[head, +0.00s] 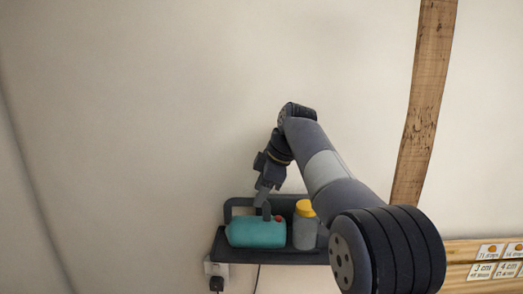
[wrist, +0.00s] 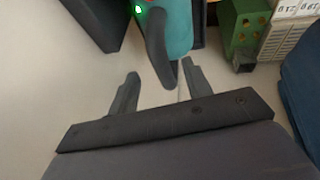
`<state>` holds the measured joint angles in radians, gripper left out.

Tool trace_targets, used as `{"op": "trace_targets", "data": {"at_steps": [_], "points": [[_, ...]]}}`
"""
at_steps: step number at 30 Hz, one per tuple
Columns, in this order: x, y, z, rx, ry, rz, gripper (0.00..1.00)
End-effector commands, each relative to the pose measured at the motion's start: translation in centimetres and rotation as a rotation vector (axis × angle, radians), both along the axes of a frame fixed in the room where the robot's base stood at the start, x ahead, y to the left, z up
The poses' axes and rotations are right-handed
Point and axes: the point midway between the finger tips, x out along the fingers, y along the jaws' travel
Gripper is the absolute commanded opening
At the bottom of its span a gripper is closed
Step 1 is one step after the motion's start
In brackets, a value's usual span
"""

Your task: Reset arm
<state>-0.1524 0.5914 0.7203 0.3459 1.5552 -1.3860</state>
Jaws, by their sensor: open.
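My gripper (head: 263,193) is at the end of my arm, which reaches toward a small dark wall shelf (head: 228,243). Its fingertips are just above a teal rounded object (head: 256,233) with a red spot and a dark upright part, lying on the shelf. In the wrist view my gripper (wrist: 160,86) is open, its two fingers spread apart. The dark curved part (wrist: 157,45) of the teal object (wrist: 179,30) comes down toward the gap between the fingers. I cannot tell whether they touch. A small green light shows beside it.
A grey bottle with a yellow cap (head: 304,226) stands on the shelf, right of the teal object. A socket with a black plug (head: 216,275) is below. A wooden post (head: 424,100) is at the right. A green box (wrist: 243,25) shows in the wrist view. The wall at left is bare.

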Motion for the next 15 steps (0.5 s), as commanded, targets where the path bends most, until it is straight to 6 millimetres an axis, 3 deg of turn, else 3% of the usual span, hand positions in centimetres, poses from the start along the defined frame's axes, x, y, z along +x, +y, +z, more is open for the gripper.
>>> {"op": "trace_targets", "data": {"at_steps": [9, 12, 15], "points": [[1.2, 2.4, -5.8, -0.001, 0.006, 0.001, 0.47], [1.3, 2.4, -3.4, 0.000, -0.002, 0.000, 0.47], [1.1, 2.4, -2.2, 0.000, -0.002, 0.000, 0.47]]}}
